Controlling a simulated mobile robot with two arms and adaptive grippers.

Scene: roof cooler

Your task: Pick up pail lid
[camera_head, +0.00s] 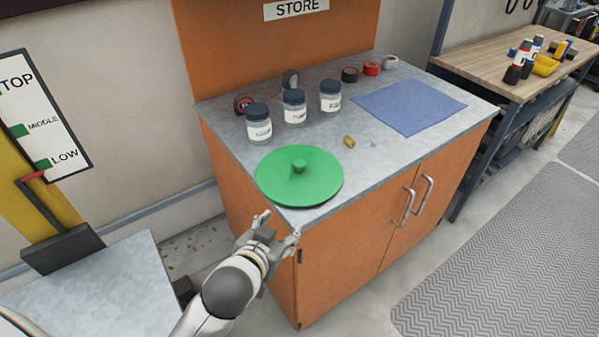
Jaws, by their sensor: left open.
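The pail lid (322,182) is a round green disc with a small knob (299,165) at its centre. It lies flat at the front left corner of the grey top of an orange cabinet, and its rim comes close to the front edge. My left gripper (279,224) is open and empty, just in front of the lid and the cabinet's corner. A gap shows between its fingertips and the lid. My right gripper is not in view.
Three labelled jars (294,107) stand behind the lid on the cabinet top (386,153). A brass-coloured piece (349,142), a blue cloth (409,106) and several tape rolls (371,68) lie there too. A grey-topped surface (112,283) is at lower left.

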